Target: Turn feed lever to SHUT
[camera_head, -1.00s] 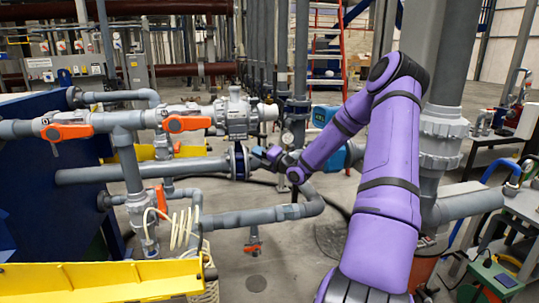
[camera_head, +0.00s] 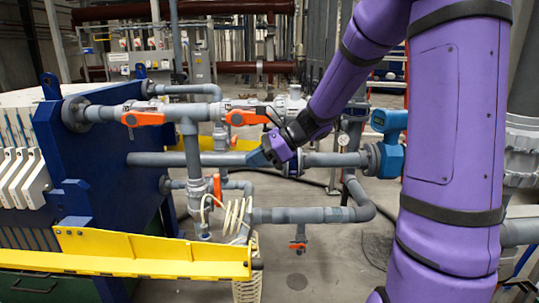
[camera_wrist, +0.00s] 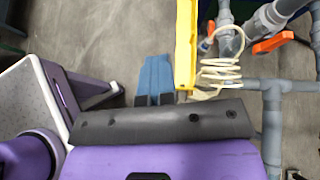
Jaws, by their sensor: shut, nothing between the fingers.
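Several orange valve levers show in the head view, and I cannot tell which is the feed lever. One lever (camera_head: 143,118) lies level on the upper pipe at left, and another lever (camera_head: 247,117) lies level to its right. A third lever (camera_head: 217,188) hangs upright by the lower pipe. My gripper (camera_head: 258,158) is shut and empty, in front of the middle grey pipe and below the right upper lever, apart from it. In the wrist view, my blue fingertips (camera_wrist: 155,70) are together over the floor. An orange lever (camera_wrist: 272,43) shows at the upper right there.
A yellow rail (camera_head: 150,258) crosses the front left before the blue filter press plate (camera_head: 95,150). A white coiled hose (camera_head: 235,215) hangs by the lower pipe. A blue meter (camera_head: 390,145) sits behind my arm. Floor at the lower middle is clear.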

